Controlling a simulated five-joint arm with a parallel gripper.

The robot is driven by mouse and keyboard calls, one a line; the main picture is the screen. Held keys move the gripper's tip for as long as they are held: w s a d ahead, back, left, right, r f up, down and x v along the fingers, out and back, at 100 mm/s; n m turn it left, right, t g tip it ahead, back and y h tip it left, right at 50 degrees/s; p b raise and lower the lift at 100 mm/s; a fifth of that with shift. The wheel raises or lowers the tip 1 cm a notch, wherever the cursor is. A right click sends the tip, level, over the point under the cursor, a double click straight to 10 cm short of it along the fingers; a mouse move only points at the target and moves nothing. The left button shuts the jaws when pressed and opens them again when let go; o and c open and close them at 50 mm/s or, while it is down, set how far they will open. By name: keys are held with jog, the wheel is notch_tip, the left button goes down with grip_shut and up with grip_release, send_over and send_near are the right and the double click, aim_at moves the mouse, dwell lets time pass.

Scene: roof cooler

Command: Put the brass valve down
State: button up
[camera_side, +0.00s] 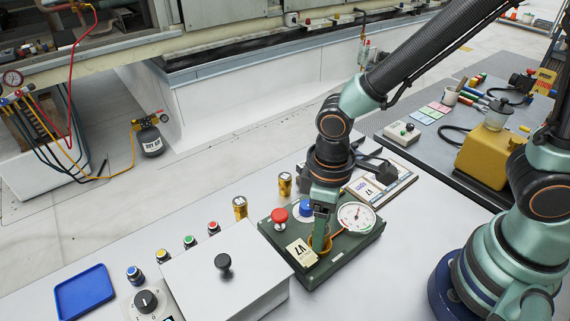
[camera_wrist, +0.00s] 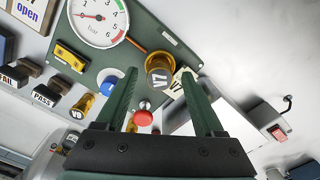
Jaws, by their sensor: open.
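A brass valve marked V7 (camera_wrist: 162,63) stands on the green gauge board (camera_wrist: 186,45). In the wrist view it lies between the fingertips of my gripper (camera_wrist: 156,76), with a visible gap on each side. My gripper is open. In the side view, my gripper (camera_side: 319,240) points down at the front of the green board (camera_side: 345,262), and its fingers partly hide the brass valve. A cream V7 tag (camera_side: 301,253) lies left of the fingers. Two more brass cylinders (camera_side: 240,207) (camera_side: 285,184) stand behind the board; one shows a V8 label in the wrist view (camera_wrist: 81,107).
The board carries a red knob (camera_side: 280,216), a blue knob (camera_side: 306,207) and a round gauge (camera_side: 356,217) close to my gripper. A white box with a black knob (camera_side: 223,262) stands left. A blue tray (camera_side: 84,292) is empty at far left. Buttons line the back.

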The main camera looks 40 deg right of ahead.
notch_tip(320, 180, up, 11)
jog(key=w+d+r+m+t, duration=0.1)
jog(key=d+r+m+t, duration=0.1)
jog(key=d, duration=0.6)
jog(key=w+d+r+m+t, duration=0.2)
jog(key=d+r+m+t, duration=0.1)
jog(key=d, duration=0.5)
jog(key=shift+d+r+m+t, duration=0.15)
jog(key=shift+r+m+t, duration=0.25)
jog(key=shift+m, duration=0.6)
